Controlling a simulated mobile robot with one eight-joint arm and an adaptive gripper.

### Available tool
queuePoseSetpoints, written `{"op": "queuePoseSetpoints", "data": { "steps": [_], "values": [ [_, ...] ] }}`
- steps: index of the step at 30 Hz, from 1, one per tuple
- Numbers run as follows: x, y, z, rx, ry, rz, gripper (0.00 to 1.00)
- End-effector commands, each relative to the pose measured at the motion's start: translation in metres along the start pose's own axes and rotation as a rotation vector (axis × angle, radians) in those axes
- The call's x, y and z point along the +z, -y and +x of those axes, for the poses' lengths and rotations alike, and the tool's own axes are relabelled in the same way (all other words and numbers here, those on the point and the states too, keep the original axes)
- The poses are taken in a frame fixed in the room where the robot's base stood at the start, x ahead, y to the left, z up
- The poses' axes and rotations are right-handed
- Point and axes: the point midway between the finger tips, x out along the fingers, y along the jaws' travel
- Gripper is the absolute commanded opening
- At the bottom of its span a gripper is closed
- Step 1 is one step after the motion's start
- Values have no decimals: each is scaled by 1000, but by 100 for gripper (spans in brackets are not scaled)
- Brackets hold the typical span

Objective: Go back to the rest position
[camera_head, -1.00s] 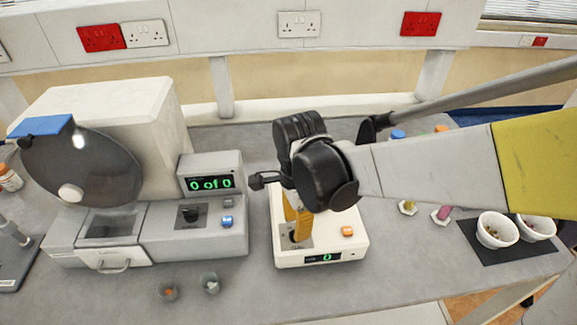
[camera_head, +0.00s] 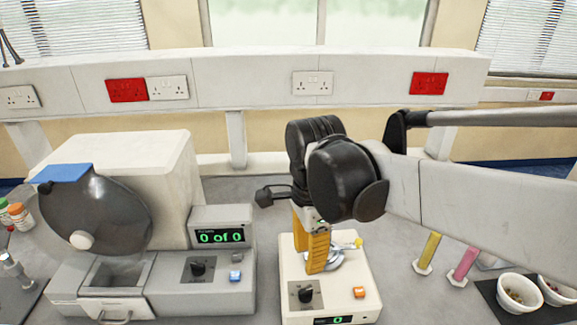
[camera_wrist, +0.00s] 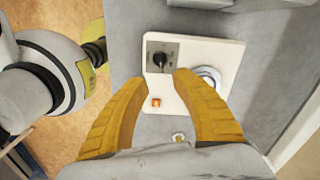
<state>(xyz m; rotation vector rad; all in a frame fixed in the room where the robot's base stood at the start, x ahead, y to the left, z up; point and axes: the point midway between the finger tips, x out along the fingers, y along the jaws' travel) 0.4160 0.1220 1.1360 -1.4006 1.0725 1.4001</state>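My gripper (camera_head: 318,252) points down over the small white machine (camera_head: 362,281), which has a black knob, an orange button and a green display reading 0. In the wrist view the two yellow fingers of my gripper (camera_wrist: 157,85) stand wide apart with nothing between them. The knob (camera_wrist: 161,60) and orange button (camera_wrist: 155,102) show beyond the fingers, with a clear gap to the machine's top. A round metal part (camera_wrist: 208,76) sits on the machine, partly behind the right finger.
A large grey and white machine (camera_head: 165,200) with a display reading "0 of 0" stands at left. Two tubes, one yellow (camera_head: 428,250) and one pink (camera_head: 464,264), stand at right near white bowls (camera_head: 518,292) on a dark mat. Pill bottles (camera_head: 18,214) stand at far left.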

Motion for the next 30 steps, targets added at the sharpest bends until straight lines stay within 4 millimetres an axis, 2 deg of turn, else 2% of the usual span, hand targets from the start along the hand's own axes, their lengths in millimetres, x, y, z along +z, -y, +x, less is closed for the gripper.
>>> {"op": "queuePoseSetpoints", "data": {
  "steps": [5,11,15,18,23,30],
  "values": [
    [-16,-12,2,-69,-5,-140,32],
    [-58,-46,14,-278,-124,-609,32],
    [-83,-67,25,-377,-296,-933,32],
    [-94,-78,32,-402,-411,-1104,32],
    [-103,-85,36,-406,-516,-1242,32],
    [-104,-85,35,-405,-531,-1265,32]
  ]
}}
